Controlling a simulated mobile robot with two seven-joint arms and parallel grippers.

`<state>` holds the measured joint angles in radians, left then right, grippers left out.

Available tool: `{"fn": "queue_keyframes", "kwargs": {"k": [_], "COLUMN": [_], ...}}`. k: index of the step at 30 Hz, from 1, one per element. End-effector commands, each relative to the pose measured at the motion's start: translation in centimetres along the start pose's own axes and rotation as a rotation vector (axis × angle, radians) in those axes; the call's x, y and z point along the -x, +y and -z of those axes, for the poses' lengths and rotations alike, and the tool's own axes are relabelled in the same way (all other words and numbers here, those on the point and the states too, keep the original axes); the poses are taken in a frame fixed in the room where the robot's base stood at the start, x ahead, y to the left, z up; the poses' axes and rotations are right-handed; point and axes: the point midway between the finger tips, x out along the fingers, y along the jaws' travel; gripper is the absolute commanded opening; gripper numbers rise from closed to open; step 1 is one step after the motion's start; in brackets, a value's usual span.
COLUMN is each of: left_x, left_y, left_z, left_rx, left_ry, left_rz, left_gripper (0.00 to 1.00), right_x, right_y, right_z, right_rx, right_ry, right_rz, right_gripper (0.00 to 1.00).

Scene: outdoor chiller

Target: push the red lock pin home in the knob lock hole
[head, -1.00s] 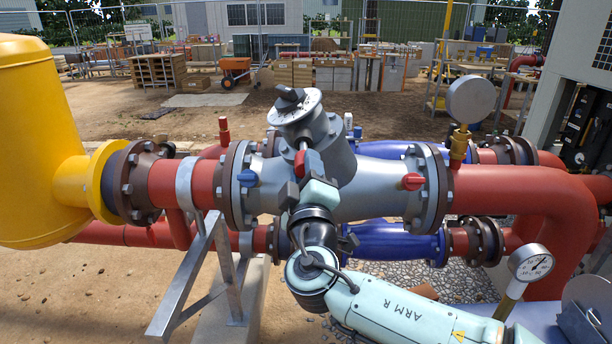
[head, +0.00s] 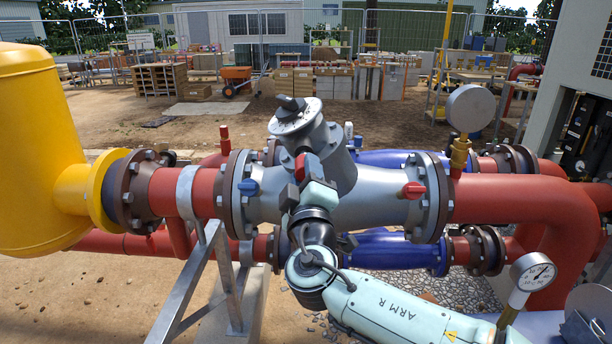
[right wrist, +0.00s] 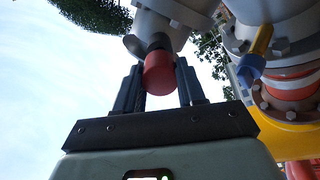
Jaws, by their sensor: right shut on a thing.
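The red lock pin (head: 301,168) is held in my right gripper (head: 304,176), just below the dial plate of the grey valve. In the right wrist view the red pin head (right wrist: 158,73) sits between the two dark fingers of my right gripper (right wrist: 160,84), its dark collar up against the grey part above. The black knob (head: 290,103) stands on the pale round dial plate (head: 296,118) on the valve's slanted neck. The lock hole and the pin's tip are hidden, so I cannot tell how deep the pin sits. My left gripper is out of view.
The grey valve body (head: 380,192) joins red pipes on both sides. A yellow tank (head: 35,140) stands at left.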

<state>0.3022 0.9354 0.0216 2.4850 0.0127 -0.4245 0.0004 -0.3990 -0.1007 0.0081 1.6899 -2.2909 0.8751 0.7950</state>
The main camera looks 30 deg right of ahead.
Motion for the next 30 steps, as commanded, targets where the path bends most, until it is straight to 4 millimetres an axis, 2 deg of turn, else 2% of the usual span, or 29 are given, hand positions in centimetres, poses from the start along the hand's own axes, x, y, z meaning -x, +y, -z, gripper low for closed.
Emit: {"fn": "queue_keyframes", "kwargs": {"k": [21, 22, 24, 30], "left_x": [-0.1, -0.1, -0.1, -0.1], "left_y": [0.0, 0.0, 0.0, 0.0], "left_z": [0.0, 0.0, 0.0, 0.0], "left_rx": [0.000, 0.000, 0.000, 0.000], "left_ry": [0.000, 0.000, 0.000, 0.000], "left_rz": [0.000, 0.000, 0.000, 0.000], "left_gripper": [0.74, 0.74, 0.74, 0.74], "right_x": [-1.8, -1.8, -1.8, -1.8], "right_y": [0.1, 0.1, 0.1, 0.0], "right_z": [0.0, 0.0, 0.0, 0.0], "right_rx": [0.000, 0.000, 0.000, 0.000], "right_ry": [-0.001, -0.001, -0.001, -0.001], "right_rz": [-0.001, -0.001, -0.001, -0.001], "right_gripper": [0.00, 0.46, 0.69, 0.69]}}
